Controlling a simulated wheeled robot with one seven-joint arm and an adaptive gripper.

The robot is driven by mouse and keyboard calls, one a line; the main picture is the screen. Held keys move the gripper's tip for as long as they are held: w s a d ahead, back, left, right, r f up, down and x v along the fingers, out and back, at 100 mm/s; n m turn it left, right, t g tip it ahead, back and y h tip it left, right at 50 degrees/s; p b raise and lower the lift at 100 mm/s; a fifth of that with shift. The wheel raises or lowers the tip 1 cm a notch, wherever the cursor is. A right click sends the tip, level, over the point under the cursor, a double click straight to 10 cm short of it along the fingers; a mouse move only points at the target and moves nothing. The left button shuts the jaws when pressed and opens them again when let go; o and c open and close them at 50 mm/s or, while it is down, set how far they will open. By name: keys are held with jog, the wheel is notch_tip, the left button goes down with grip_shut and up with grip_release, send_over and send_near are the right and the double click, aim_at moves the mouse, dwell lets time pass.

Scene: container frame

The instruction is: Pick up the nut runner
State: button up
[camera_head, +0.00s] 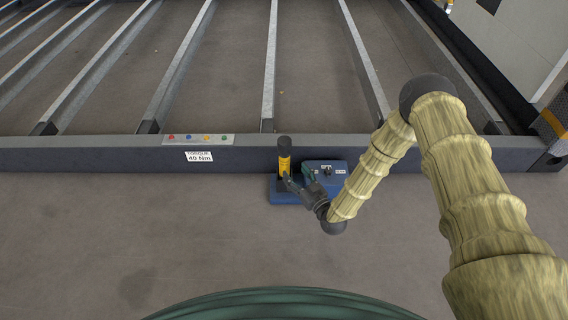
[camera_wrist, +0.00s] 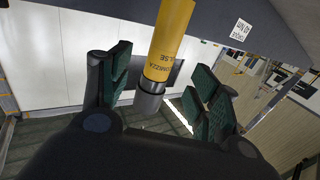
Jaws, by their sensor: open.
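The nut runner (camera_head: 285,160) is a yellow cylinder with a dark cap, standing upright at a blue base (camera_head: 283,197) by the frame's front beam. In the wrist view its yellow body (camera_wrist: 172,40) with dark lettering and a grey lower collar lies between my two green-padded fingers. My gripper (camera_head: 296,179) is at the nut runner's right side in the head view. In the wrist view my gripper (camera_wrist: 163,92) is open, with gaps visible on both sides of the tool. The lower end of the tool is partly hidden by my gripper.
A blue box (camera_head: 325,166) with a dark knob stands right beside the nut runner, close to my gripper. The dark front beam (camera_head: 100,157) runs behind them, with a white "40 Nm" label (camera_head: 199,157) and a strip of coloured buttons (camera_head: 198,139). The floor in front is clear.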

aim_at(287, 162)
jog(key=b+x, duration=0.1)
jog(key=x, duration=0.2)
jog(key=shift+w+a, duration=0.1)
jog(key=shift+b+x, duration=0.85)
jog(key=shift+x, duration=0.05)
jog(key=shift+b+x, duration=0.8)
jog(key=shift+x, duration=0.8)
jog(key=c, duration=1.2)
jog(key=shift+r, duration=0.15)
grip_shut()
jog(key=shift+r, duration=0.15)
